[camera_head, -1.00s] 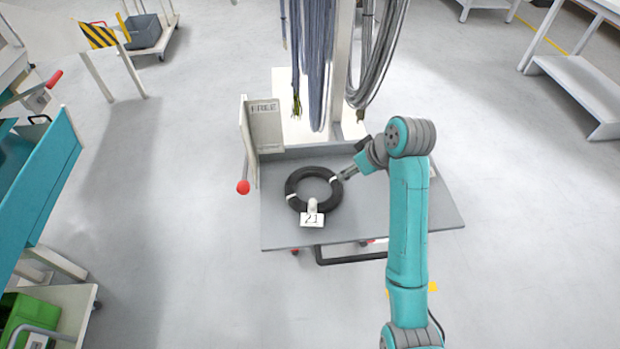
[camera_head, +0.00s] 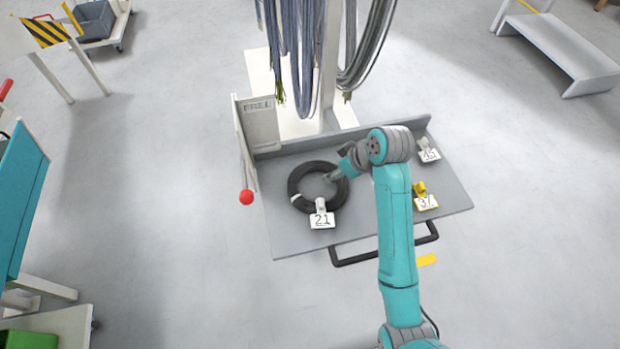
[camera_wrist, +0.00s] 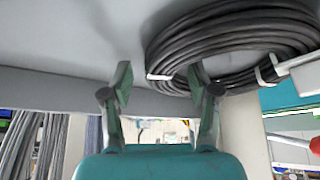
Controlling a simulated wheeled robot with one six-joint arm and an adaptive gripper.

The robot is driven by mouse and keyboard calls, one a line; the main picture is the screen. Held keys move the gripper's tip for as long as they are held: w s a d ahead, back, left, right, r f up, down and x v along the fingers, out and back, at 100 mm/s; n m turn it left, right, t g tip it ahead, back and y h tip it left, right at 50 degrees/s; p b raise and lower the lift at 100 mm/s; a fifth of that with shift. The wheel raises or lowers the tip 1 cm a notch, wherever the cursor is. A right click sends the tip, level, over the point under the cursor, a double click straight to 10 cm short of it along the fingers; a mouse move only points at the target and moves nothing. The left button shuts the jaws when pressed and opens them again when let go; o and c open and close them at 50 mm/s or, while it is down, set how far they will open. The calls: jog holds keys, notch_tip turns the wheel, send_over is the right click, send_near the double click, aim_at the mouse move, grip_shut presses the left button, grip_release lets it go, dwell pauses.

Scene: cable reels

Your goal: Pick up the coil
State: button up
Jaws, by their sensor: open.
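The black coil (camera_head: 294,188) lies flat on the grey trolley top, bound with white ties, with a white tag reading 21 at its front. In the wrist view the coil (camera_wrist: 225,42) fills the upper right. My gripper (camera_head: 333,177) is at the right side of the coil in the head view. In the wrist view my gripper (camera_wrist: 158,82) has its two fingers spread apart. Its right finger overlaps the coil's edge in the picture, and its left finger is clear of the coil. Whether the right finger touches the coil cannot be told.
The trolley top (camera_head: 290,240) has a back ledge, a FREE sign panel (camera_head: 259,122) and a red knob (camera_head: 246,197) at its left. Tags 37 (camera_head: 426,202) and another (camera_head: 429,155) stand at the right. Cables (camera_head: 300,60) hang behind.

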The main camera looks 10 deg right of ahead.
grip_shut()
jog(key=shift+r, duration=0.1)
dwell(0.3)
notch_tip(320, 180, up, 10)
dwell(0.5)
